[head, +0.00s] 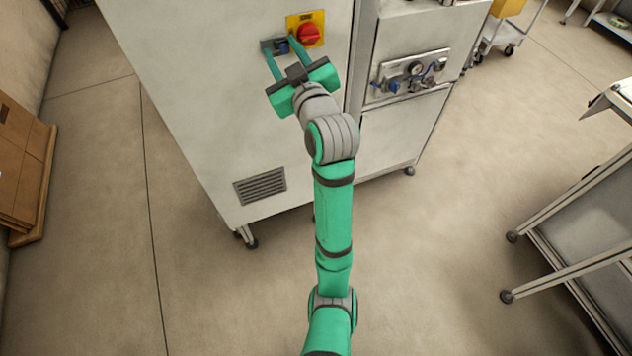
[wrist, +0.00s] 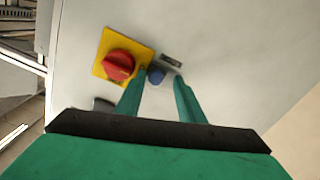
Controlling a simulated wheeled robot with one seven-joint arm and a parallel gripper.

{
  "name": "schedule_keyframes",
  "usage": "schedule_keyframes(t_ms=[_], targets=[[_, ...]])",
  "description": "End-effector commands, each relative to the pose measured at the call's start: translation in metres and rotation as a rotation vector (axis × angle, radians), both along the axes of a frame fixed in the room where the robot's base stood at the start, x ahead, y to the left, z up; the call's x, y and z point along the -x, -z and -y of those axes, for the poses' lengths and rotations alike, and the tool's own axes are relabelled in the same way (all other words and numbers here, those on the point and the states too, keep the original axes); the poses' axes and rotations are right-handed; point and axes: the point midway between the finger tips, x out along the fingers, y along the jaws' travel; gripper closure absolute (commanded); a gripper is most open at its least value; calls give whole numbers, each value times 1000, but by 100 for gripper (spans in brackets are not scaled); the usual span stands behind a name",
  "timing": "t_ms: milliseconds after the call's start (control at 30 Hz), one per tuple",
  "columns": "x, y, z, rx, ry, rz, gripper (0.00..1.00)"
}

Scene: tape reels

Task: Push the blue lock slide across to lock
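The blue lock slide (head: 283,48) is a small blue knob on a dark grey plate (head: 268,44) on the front of the pale cabinet. It also shows in the wrist view (wrist: 156,74). My gripper (head: 281,46) reaches up to the cabinet front, with its two green fingers apart. In the wrist view the fingertips (wrist: 160,77) stand on either side of the blue slide, with the slide nearer the left finger. I cannot tell whether either finger touches it. The fingers hide part of the plate.
A red rotary switch (head: 308,35) on a yellow plate sits just right of the slide, close to one finger. A panel with gauges and knobs (head: 412,74) is further right. A trolley (head: 580,230) stands at right and boxes (head: 22,165) at left. The floor between is clear.

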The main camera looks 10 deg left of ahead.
Motion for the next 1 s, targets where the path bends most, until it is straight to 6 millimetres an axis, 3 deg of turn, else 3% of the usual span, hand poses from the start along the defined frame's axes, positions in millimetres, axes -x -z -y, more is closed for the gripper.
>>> schedule_keyframes(t_ms=[167, 733, 1000], targets=[[12, 0, 15, -2, 17, 1, 65], [90, 1, 66, -1, 15, -1, 65], [91, 37, 76, -81, 69, -52, 65]])
